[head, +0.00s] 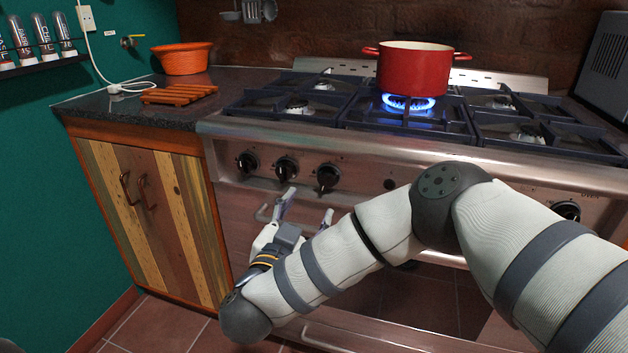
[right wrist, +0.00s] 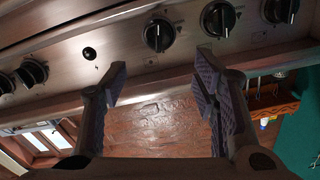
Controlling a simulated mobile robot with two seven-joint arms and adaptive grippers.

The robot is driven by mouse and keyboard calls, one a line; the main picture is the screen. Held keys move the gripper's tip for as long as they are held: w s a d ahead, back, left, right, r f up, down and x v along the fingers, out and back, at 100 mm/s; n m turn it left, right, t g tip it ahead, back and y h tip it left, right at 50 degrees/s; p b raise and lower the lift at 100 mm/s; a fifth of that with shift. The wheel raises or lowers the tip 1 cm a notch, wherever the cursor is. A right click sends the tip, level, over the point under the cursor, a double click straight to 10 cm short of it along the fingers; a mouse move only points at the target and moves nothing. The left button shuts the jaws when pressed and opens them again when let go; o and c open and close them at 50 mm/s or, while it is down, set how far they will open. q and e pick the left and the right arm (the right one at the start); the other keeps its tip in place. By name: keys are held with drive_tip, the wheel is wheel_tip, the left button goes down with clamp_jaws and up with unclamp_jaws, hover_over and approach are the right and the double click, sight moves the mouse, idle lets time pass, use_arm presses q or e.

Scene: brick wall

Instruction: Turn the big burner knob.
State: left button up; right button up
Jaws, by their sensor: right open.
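The stove front carries several black knobs. In the head view, three stand at the left: a left knob (head: 247,162), a middle knob (head: 286,168) and a slightly larger-looking one, which I take as the big burner knob (head: 328,177). The big burner knob also shows in the right wrist view (right wrist: 158,34), with a white line on its face. My right gripper (head: 308,208) is in front of the oven door, just below the knobs. In the right wrist view, its fingers (right wrist: 160,78) are spread and empty, apart from the knob. My left gripper is not in view.
A red pot (head: 413,70) stands over a lit blue burner flame (head: 408,102). An orange bowl (head: 183,59) and a wooden rack (head: 179,93) are on the left counter. An oven handle bar (head: 262,213) runs below the knobs. Another knob (head: 568,211) is far right.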

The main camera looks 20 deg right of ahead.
sight(325, 181)
drive_tip(key=b+x, duration=0.1)
drive_tip(key=x, duration=1)
drive_tip(key=shift+d, duration=0.25)
drive_tip(key=shift+c, duration=0.5)
drive_tip(key=shift+s, duration=0.1)
drive_tip(key=c, duration=1)
